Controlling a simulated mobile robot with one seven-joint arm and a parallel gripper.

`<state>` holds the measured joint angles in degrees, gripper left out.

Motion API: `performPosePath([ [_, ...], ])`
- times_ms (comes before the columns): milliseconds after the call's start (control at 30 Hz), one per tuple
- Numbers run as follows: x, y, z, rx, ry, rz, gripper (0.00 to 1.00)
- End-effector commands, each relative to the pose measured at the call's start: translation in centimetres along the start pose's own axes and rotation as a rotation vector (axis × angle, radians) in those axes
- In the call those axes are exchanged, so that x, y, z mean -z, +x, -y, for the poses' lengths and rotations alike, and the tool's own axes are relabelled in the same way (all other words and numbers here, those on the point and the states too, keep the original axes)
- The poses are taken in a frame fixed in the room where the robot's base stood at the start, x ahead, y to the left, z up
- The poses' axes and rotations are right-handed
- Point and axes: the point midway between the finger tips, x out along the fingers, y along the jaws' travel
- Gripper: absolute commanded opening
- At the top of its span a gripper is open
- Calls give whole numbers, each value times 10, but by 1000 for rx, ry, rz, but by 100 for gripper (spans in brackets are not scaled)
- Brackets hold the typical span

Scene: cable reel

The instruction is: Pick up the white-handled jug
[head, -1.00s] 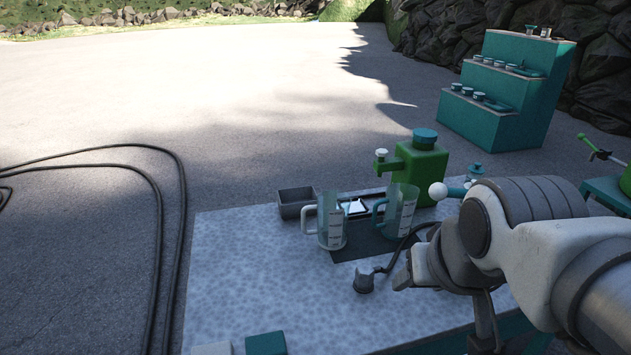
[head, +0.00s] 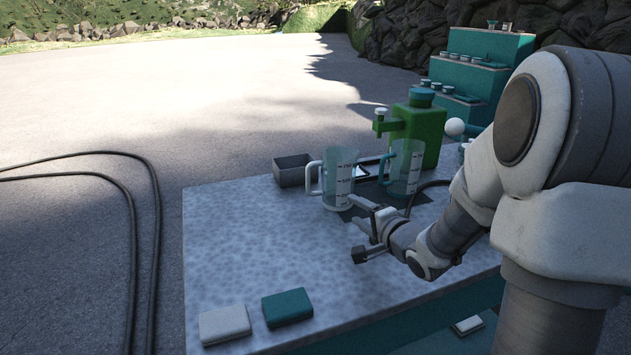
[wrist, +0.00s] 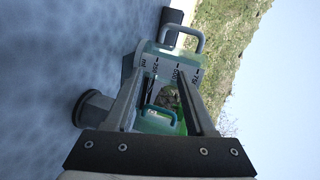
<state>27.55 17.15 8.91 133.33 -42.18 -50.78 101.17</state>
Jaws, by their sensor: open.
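The white-handled jug (head: 340,182) is clear with dark markings. It stands upright on the speckled table, its white handle on the left. My gripper (head: 358,228) is open and empty, low in front of the jug and slightly right. In the wrist view the jug (wrist: 160,60) lies ahead, beyond the fingertips, with its pale handle at the upper right; I cannot tell whether the fingers touch it. A teal-handled jug (head: 410,172) stands just right of it. Its teal handle (wrist: 157,112) shows between the fingers in the wrist view.
A grey box (head: 291,172) stands left behind the jug, and a green container (head: 424,136) behind the teal-handled jug. A white block (head: 224,324) and a teal block (head: 287,307) lie at the front. A grey knob-like fitting (wrist: 92,109) is beside my fingers. The table's left side is clear.

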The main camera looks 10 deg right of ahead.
Motion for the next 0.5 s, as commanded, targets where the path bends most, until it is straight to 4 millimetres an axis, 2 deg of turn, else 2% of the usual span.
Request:
performPosePath([
  [33,-5,4,-8,16,52,22,55],
  [167,-14,9,-10,48,132,60,55],
  [267,-17,20,-10,56,148,70,55],
  [500,-20,71,-8,57,145,69,55],
])
